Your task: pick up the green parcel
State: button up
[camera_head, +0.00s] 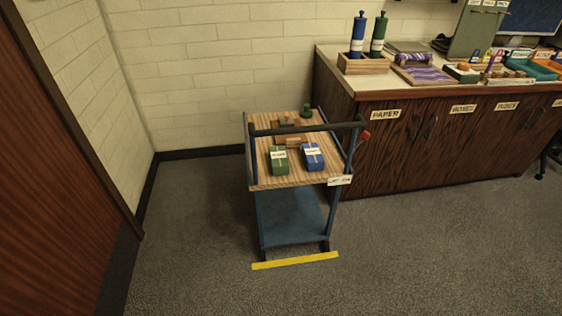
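The green parcel (279,160) lies on the wooden top of a blue cart (262,178), near its front edge. It has a pale label on it. A blue parcel (313,157) with a pale label lies just to its right, with a small gap between them. My gripper is not in view.
Small wooden items and a dark green object (306,111) sit farther back on the cart. A wooden cabinet (390,150) stands to the right. A yellow floor strip (295,261) lies before the cart. The foreground floor is clear.

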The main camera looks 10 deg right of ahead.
aim_at(279, 159)
jog(key=i+u, duration=0.25)
jog(key=i+z, duration=0.45)
jog(key=i+j+z, duration=0.1)
jog(key=i+z, duration=0.3)
jog(key=i, duration=0.25)
jog(key=i+j+z, duration=0.3)
jog(key=i+z, duration=0.15)
jog(key=i+l+z, duration=0.25)
jog(key=i+z, duration=1.25)
jog(key=i+u, duration=0.2)
jog(key=u, duration=0.15)
jog(key=i+l+u, duration=0.1)
jog(key=u, duration=0.25)
jog(key=i+l+u, duration=0.3)
jog(key=j+u, duration=0.1)
jog(key=u, duration=2)
jog(key=i+u, duration=0.35)
jog(key=i, duration=0.65)
